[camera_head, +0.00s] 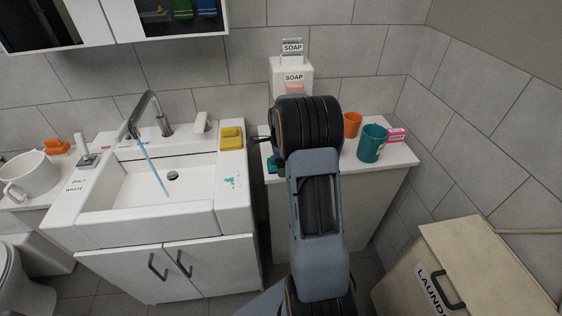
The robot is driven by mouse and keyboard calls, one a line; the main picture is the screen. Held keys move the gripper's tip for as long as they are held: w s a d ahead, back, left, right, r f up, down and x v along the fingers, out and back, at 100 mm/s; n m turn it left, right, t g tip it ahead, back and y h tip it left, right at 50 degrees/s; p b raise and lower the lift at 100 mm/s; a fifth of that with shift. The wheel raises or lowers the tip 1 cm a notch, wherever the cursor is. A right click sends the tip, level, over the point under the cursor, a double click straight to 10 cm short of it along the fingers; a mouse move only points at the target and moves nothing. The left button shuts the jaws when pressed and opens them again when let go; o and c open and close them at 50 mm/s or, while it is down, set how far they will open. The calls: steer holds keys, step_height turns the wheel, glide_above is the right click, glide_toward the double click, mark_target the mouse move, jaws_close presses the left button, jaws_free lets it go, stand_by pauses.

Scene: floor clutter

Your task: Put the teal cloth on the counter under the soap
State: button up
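A teal item (273,164), probably the cloth, lies at the left edge of the white counter (384,168) right of the sink; my arm hides part of it, so its shape is unclear. A white box marked SOAP (293,79) is on the wall above the back of this counter, with a smaller SOAP-marked piece on top and pink at its lower front. My arm stands upright in front of the counter and covers its middle. Only a dark part of my gripper (260,139) shows, left of the arm near the teal item; its fingers are hidden.
A teal cup (372,143), an orange cup (352,125) and a pink soap box (397,135) stand on the counter's right side. A yellow sponge (231,138) and teal smears (231,182) are on the sink's right rim. A laundry box (470,265) stands at lower right.

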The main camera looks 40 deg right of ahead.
step_height(320, 180, up, 12)
steer(key=shift+a+f+p, duration=0.1)
steer(key=shift+p, duration=0.3)
steer(key=s+a+r+n+t, duration=0.1)
steer(key=s+a+r+n, duration=0.1)
steer(key=s+a+n, duration=0.35)
steer(key=s+a+r+n+t, duration=0.1)
steer(key=s+a+r+n, duration=0.15)
steer(key=a+n, duration=0.55)
steer(key=s+a+f+n+t, duration=0.1)
steer(key=s+a+f+n, duration=0.2)
steer(key=s+a+n, duration=0.4)
steer(key=s+n, duration=0.2)
steer(key=s, duration=0.1)
steer(key=shift+s+a+n, duration=0.3)
steer(key=shift+a+n, duration=0.05)
steer(key=shift+a, duration=0.05)
step_height(320, 180, up, 6)
steer(key=p, duration=0.5)
steer(key=shift+t, duration=0.3)
